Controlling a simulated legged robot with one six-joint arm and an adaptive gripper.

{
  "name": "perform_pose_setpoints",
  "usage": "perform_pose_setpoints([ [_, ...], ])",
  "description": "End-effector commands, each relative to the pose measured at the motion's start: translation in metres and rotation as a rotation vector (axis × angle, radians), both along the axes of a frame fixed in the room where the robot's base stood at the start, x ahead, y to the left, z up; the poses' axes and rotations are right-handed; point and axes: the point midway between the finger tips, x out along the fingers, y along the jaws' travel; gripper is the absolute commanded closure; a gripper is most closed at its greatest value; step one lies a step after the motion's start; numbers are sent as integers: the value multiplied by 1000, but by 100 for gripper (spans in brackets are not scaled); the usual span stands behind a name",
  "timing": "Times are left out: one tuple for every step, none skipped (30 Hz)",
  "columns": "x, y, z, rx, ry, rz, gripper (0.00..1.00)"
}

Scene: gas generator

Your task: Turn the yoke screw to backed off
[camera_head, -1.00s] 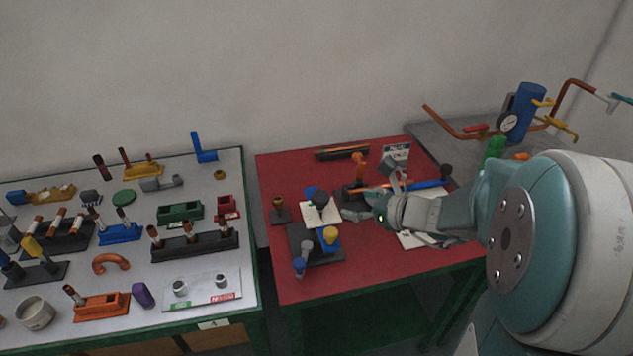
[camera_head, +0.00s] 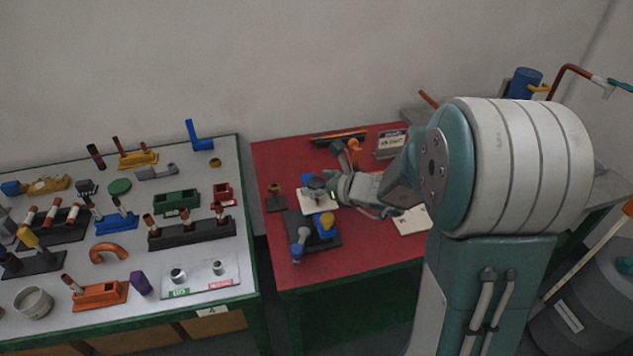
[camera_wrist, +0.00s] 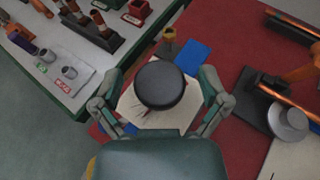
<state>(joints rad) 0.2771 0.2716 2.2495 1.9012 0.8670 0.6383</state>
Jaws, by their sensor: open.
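A round black knob (camera_wrist: 160,85) stands over a white plate (camera_wrist: 178,116) in the wrist view. It appears to be the yoke screw's head, but its screw and yoke are hidden beneath it. In the head view the knob (camera_head: 317,184) is at the left of the red table. My gripper (camera_wrist: 159,92) is open, with one finger on each side of the knob and visible gaps between. In the head view my gripper (camera_head: 333,188) reaches in from the right, close to the knob. I cannot tell its height relative to the knob.
A black base with an orange clamp (camera_wrist: 303,73), copper tube and grey disc (camera_wrist: 288,122) stands to the right. A small stand (camera_wrist: 168,44) and blue block (camera_wrist: 193,57) are close by. A blue-and-yellow fitting (camera_head: 324,224) sits in front. The grey table (camera_head: 246,262) is left, across a gap.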

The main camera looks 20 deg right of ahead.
Motion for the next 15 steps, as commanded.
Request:
perform_pose_setpoints([
  [0, 0, 0, 0, 0, 0, 5],
  [0, 0, 0, 0, 0, 0, 5],
  [0, 0, 0, 0, 0, 0, 5],
  [0, 0, 0, 0, 0, 0, 14],
  [0, 0, 0, 0, 0, 0, 28],
  [0, 0, 0, 0, 0, 0, 46],
  [0, 0, 0, 0, 0, 0, 59],
  [0, 0, 0, 0, 0, 0, 72],
  [0, 0, 0, -1, -1, 0, 87],
  [0, 0, 0, 0, 0, 0, 87],
  [0, 0, 0, 0, 0, 0, 87],
  [0, 0, 0, 0, 0, 0, 87],
  [0, 0, 0, 0, 0, 0, 87],
  [0, 0, 0, -1, 0, 0, 87],
  [0, -1, 0, -1, 1, 2, 87],
])
